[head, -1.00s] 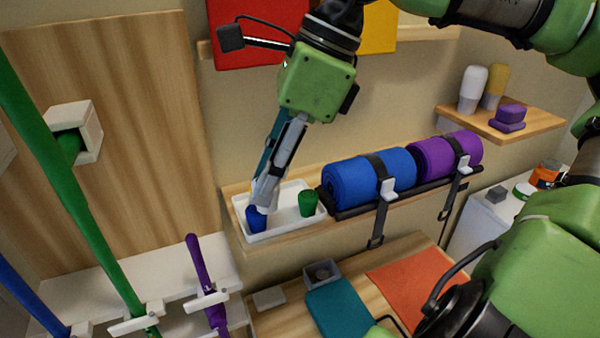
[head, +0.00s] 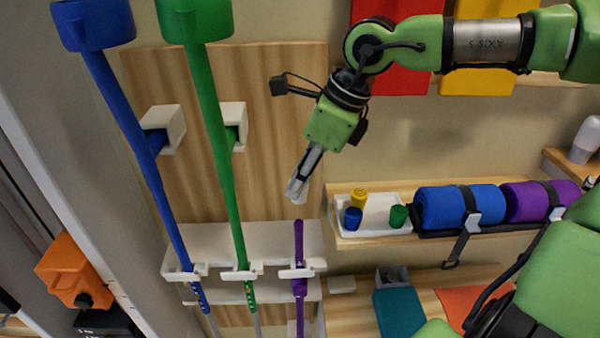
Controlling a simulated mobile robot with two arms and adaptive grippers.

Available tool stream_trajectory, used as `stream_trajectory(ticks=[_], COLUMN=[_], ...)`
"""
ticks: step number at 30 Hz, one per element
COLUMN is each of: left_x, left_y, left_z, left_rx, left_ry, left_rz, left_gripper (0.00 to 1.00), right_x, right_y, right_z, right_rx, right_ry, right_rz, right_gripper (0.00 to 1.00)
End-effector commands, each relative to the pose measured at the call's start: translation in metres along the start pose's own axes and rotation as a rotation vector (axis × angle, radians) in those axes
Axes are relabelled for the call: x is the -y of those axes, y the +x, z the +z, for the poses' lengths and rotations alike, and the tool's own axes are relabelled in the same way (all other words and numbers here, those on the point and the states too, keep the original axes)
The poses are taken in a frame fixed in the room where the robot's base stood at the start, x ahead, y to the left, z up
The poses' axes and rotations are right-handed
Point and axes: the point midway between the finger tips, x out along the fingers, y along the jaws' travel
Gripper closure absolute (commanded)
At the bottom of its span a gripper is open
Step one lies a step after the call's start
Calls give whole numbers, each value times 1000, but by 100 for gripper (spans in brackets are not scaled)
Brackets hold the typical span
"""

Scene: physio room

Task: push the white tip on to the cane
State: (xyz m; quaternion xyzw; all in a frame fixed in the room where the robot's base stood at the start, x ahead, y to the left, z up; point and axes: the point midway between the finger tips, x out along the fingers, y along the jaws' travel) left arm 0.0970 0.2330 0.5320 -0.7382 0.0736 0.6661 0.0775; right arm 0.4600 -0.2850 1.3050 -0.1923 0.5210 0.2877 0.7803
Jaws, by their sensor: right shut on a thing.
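My right gripper (head: 296,192) is shut on a small whitish piece at its fingertips, which looks like the white tip (head: 296,197). The fingers hide part of it. The gripper points down and slightly left. Just below it in the picture, with a gap, is the upper end of a purple cane (head: 299,245). This cane stands upright in a clip of a white rack. The tip and cane look apart; I cannot judge the depth between them. My left gripper is not in view.
A blue crutch (head: 135,135) and a green crutch (head: 224,150) stand left of the purple cane in the white rack (head: 210,240). A white tray (head: 378,211) at right holds blue, yellow and green tips. Rolled mats (head: 460,205) lie beside it.

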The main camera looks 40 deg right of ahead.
Motion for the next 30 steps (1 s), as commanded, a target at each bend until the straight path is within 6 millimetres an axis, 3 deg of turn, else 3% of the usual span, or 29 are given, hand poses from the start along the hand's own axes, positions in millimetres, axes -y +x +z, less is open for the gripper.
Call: stream_trajectory(ticks=[15,30], left_x=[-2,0], left_y=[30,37], left_z=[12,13], left_rx=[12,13], left_ry=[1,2], left_rz=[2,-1], left_gripper=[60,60], right_x=[0,0], right_y=[40,44], right_z=[-16,-18], right_rx=[1,0], right_ry=[0,0], right_rz=[0,0], right_gripper=[100,100])
